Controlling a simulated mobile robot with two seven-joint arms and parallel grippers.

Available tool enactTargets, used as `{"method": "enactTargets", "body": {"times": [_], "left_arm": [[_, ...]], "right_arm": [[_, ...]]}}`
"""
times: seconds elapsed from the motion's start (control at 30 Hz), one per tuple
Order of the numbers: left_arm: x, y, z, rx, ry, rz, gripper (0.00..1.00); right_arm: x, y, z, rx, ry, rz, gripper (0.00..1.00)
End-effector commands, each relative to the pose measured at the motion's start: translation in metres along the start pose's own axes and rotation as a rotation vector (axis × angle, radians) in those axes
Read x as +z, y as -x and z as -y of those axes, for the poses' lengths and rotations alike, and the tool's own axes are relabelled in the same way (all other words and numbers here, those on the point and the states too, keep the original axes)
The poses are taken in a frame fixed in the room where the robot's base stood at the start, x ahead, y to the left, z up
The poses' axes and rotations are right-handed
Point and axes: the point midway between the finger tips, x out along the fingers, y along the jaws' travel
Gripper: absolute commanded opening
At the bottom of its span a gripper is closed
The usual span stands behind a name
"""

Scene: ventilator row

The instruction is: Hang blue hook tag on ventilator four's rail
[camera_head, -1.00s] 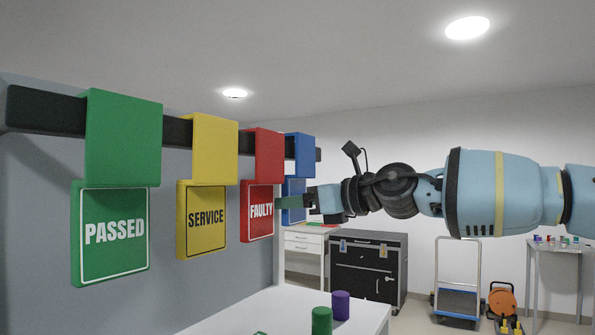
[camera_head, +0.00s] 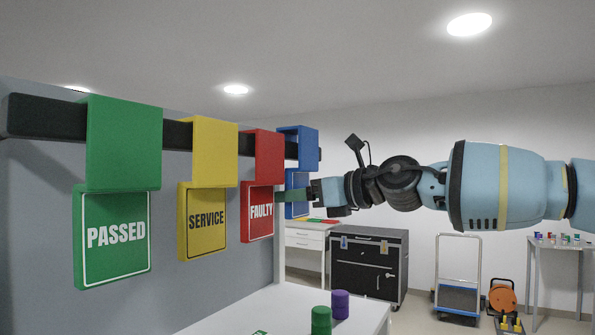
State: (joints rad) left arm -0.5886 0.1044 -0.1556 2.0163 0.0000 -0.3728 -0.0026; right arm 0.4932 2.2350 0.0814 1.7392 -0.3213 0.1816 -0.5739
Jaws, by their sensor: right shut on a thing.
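The blue hook tag (camera_head: 307,147) is at the far end of a dark rail (camera_head: 47,117), beyond the red tag. Its hook part is at the height of the rail; I cannot tell whether it touches it. Its lower plate (camera_head: 297,205) is partly hidden by the red tag and my gripper finger. My right gripper (camera_head: 296,195) reaches in from the right and is shut on the blue tag's lower plate. My left gripper is not in view.
Green PASSED (camera_head: 115,236), yellow SERVICE (camera_head: 206,219) and red FAULTY (camera_head: 260,210) tags hang along the rail on a grey panel (camera_head: 40,215). A white table (camera_head: 270,309) below carries green (camera_head: 321,320) and purple (camera_head: 340,304) cylinders. A black wheeled case (camera_head: 368,265) and trolley (camera_head: 458,297) stand behind.

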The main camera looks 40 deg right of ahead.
Motion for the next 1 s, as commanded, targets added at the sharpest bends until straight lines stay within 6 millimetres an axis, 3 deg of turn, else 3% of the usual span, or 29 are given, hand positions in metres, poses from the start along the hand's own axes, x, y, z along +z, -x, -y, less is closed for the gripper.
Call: {"method": "enactTargets", "body": {"times": [1.0], "left_arm": [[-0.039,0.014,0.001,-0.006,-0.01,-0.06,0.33]], "right_arm": [[-0.003,0.054,-0.001,0.001,0.0,0.005,0.4]]}}
